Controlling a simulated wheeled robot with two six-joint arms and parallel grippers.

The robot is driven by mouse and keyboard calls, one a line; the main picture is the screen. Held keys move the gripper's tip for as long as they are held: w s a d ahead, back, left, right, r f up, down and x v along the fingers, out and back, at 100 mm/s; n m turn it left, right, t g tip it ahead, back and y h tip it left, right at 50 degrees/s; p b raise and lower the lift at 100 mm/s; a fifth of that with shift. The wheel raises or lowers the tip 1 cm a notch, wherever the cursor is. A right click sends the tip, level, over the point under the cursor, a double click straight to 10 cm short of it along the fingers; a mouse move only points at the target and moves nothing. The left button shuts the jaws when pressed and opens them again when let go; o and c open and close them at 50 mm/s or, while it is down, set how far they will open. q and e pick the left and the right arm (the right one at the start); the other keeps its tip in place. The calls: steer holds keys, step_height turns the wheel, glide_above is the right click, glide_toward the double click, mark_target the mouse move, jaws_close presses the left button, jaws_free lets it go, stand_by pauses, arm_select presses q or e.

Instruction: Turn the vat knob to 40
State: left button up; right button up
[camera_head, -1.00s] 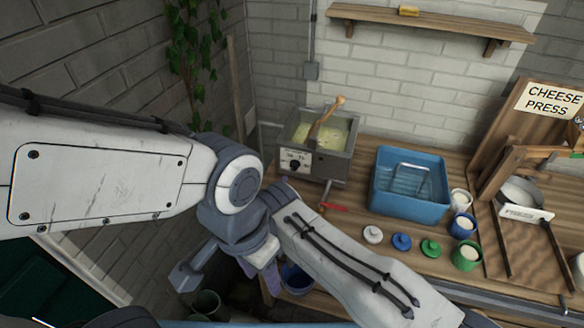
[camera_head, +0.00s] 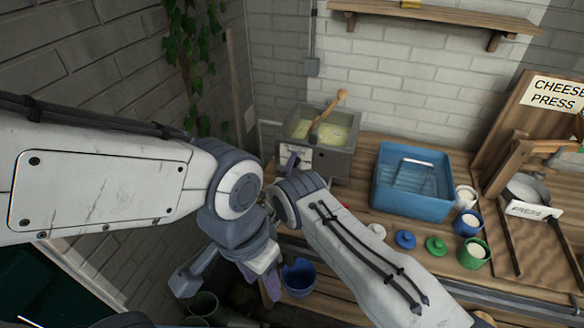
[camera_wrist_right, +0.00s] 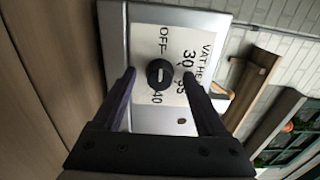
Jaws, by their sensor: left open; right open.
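The grey vat (camera_head: 338,165) stands at the back of the bench with pale liquid inside. In the right wrist view its dial plate (camera_wrist_right: 147,38) reads OFF, 30, 35 and 40, and the black round knob (camera_wrist_right: 159,72) sits in it. Where its pointer aims is hard to tell. My right gripper (camera_wrist_right: 159,78) is open, with one finger on each side of the knob; contact is not clear. In the head view my right gripper (camera_head: 289,162) is at the vat's front and hides the knob. My left gripper (camera_head: 268,284) hangs low, open, away from the vat.
A wooden paddle (camera_head: 325,114) leans in the vat. A blue basin (camera_head: 411,207) stands to its right, with small cups and coloured lids (camera_head: 405,239) near it. The cheese press (camera_head: 520,150) is at far right. A blue bucket (camera_head: 299,278) is below the bench's front edge.

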jaws_close()
steer(key=shift+f+m+b, duration=0.2)
steer(key=shift+m+b, duration=1)
steer(key=shift+b, duration=0.2)
steer(key=m+b, duration=0.9)
steer(key=shift+f, duration=0.1)
steer(key=m+b, duration=0.7)
steer(key=b, duration=0.3)
steer(key=shift+f, duration=0.15)
steer(key=m+b, duration=0.9)
steer(key=b, duration=0.9)
steer(key=shift+f, duration=0.1)
steer(key=m+b, duration=0.2)
steer(key=b, duration=0.2)
steer(key=m+b, duration=0.2)
steer(key=b, duration=0.2)
steer(key=m+b, duration=0.3)
steer(key=b, duration=0.1)
steer(key=shift+r, duration=0.25)
steer(key=shift+r+m+b, duration=0.25)
steer(key=shift+m+b, duration=0.65)
steer(key=shift+b, duration=0.25)
